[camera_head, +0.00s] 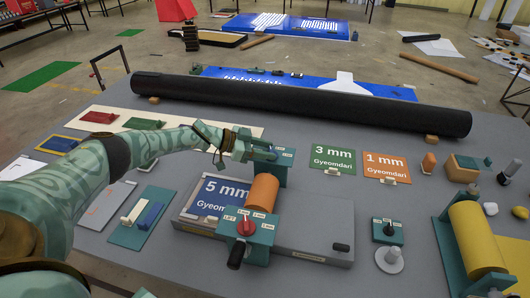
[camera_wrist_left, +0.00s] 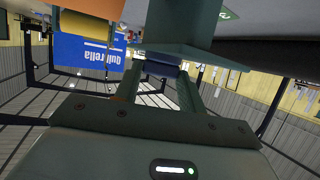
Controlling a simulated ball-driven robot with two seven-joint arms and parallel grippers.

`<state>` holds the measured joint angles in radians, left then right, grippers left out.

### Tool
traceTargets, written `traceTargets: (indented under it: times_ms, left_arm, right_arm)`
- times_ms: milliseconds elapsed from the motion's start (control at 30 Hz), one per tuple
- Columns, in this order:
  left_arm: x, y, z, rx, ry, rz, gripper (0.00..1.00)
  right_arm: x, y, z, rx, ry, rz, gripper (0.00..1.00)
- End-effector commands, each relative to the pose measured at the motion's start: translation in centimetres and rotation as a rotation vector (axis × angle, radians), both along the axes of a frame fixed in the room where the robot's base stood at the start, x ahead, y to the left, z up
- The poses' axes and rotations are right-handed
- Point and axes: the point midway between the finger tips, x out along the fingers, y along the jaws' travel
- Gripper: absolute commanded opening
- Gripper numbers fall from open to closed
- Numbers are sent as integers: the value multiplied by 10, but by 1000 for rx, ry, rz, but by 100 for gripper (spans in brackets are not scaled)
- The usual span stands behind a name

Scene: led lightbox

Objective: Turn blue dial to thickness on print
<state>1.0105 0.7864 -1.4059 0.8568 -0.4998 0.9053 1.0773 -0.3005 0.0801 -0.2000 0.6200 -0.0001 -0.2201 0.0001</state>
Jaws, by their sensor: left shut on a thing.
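The press carries an orange roller (camera_head: 263,192) between two teal housings. The near housing has a red dial (camera_head: 246,227) with labels around it, one reading LIFT. The far teal housing (camera_head: 284,158) is partly covered by my left gripper (camera_head: 268,155). The gripper is shut on the blue dial (camera_wrist_left: 163,69), of which only a blue edge shows between the fingers in the left wrist view. The dial's setting is hidden. The print (camera_head: 217,197), reading "5 mm Gyeomdari", lies on the press bed to the left of the roller. My right gripper is not in view.
A green 3 mm card (camera_head: 332,158) and an orange 1 mm card (camera_head: 385,166) stand right of the press. A long black tube (camera_head: 300,103) lies across the back of the table. A yellow roller (camera_head: 476,236) stands at the right.

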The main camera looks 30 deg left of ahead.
Motion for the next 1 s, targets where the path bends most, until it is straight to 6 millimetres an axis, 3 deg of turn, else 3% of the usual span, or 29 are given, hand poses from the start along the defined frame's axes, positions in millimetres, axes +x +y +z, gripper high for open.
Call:
traceTargets:
  times_ms: [300, 333, 400, 767, 1000]
  left_arm:
    - [0, 1, 1, 1, -1, 1, 17]
    - [0, 0, 1, 1, -1, 1, 48]
    - [0, 0, 1, 1, -1, 1, 62]
    - [-4, 5, 3, 0, 0, 1, 62]
    - [-32, 44, 23, 1, 0, 3, 62]
  right_arm:
    - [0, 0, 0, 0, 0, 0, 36]
    - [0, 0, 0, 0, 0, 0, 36]
    - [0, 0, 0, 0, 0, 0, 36]
    - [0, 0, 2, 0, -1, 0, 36]
    - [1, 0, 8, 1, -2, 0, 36]
